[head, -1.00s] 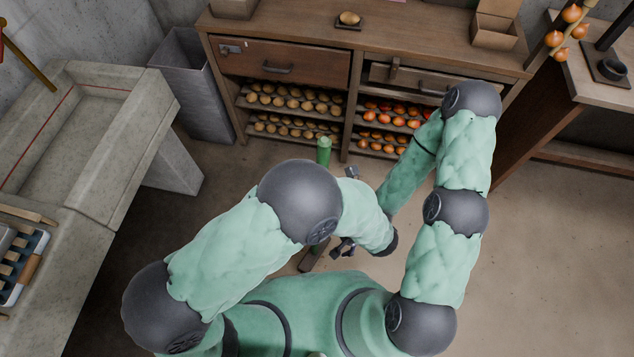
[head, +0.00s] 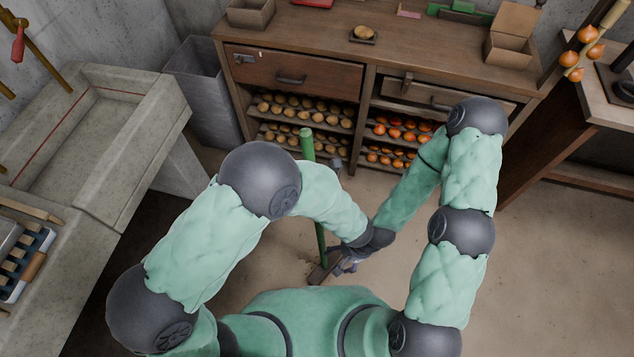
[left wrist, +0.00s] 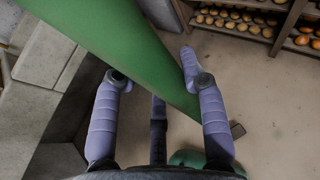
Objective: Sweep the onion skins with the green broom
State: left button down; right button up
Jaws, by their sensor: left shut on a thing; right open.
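The green broom (head: 308,147) stands tilted in the head view, its handle passing behind my left forearm. Its brown head (head: 316,274) is near the floor by my base. In the left wrist view the green handle (left wrist: 120,45) runs across close to the camera, between the fingers of my left gripper (left wrist: 151,75), which is shut on it. In the head view my left gripper is mostly hidden by the arms. My right gripper (head: 345,261) is open, low beside the handle near the broom head. Small specks by the broom head may be onion skins; they are too small to tell.
A wooden cabinet (head: 290,77) with shelves of potatoes and onions stands ahead. A grey bin (head: 205,95) and a concrete sink (head: 125,120) are on the left. A wooden table (head: 600,110) is at the right. The floor (head: 545,270) at the right is clear.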

pick_arm(q)
jog(key=w+a+b, duration=0.1)
jog(key=w+a, duration=0.3)
jog(key=shift+r, duration=0.1)
dwell(0.3)
jog(key=shift+r, duration=0.1)
notch_tip(320, 180, up, 5)
jog(key=p, duration=0.3)
jog(key=shift+p, duration=0.3)
dwell(0.3)
jog(key=shift+w, duration=0.1)
dwell(0.4)
